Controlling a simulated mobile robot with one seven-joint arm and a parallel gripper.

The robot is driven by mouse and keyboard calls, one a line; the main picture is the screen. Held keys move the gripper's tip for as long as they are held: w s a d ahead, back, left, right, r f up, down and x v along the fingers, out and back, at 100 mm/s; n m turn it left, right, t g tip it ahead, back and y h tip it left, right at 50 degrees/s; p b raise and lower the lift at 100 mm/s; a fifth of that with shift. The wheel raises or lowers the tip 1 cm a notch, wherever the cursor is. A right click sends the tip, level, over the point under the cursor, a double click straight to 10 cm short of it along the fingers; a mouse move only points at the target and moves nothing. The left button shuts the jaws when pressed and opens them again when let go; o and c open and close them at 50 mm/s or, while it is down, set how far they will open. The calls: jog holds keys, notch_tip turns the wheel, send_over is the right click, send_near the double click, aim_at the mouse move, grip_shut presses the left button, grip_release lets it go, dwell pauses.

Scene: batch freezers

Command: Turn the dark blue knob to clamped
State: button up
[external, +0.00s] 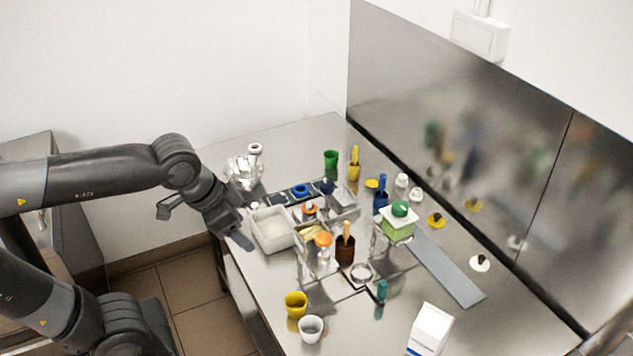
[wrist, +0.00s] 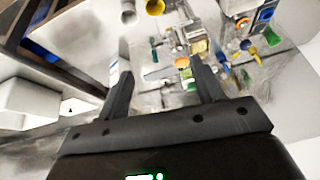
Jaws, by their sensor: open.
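A dark blue knob-like part (external: 327,187) stands in the cluster of fittings at the middle back of the steel table in the external view. It is small there, and I cannot read its setting. A ring-shaped blue part (external: 300,191) is just left of it. In the wrist view two small blue parts show at the upper right; I cannot tell which is the knob. My gripper (wrist: 163,72) is open and empty, its two fingers apart. In the external view my gripper (external: 243,228) hangs by the table's left edge, left of and apart from the knob.
A white tub (external: 272,232) stands between my gripper and the fittings. Green (external: 331,159) and yellow (external: 296,304) cups, a clear glass item (external: 243,170), a white carton (external: 431,329) and a grey strip (external: 450,271) crowd the table. The steel backsplash (external: 450,150) closes the back.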

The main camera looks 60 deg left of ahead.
jog(key=w+a+r+m+g, duration=0.1)
jog(key=w+a+r, duration=0.15)
jog(key=w, duration=0.45)
jog(key=w+a+r+m+g, duration=0.1)
jog(key=w+a, duration=0.2)
jog(key=w, duration=0.3)
jog(key=m+g, duration=0.3)
jog(key=m, duration=0.3)
send_over(328, 185)
notch_tip(328, 185, down, 16)
notch_tip(328, 185, down, 10)
jog(key=shift+a+f, duration=0.1)
jog(key=c, duration=1)
jog(key=shift+o, duration=0.2)
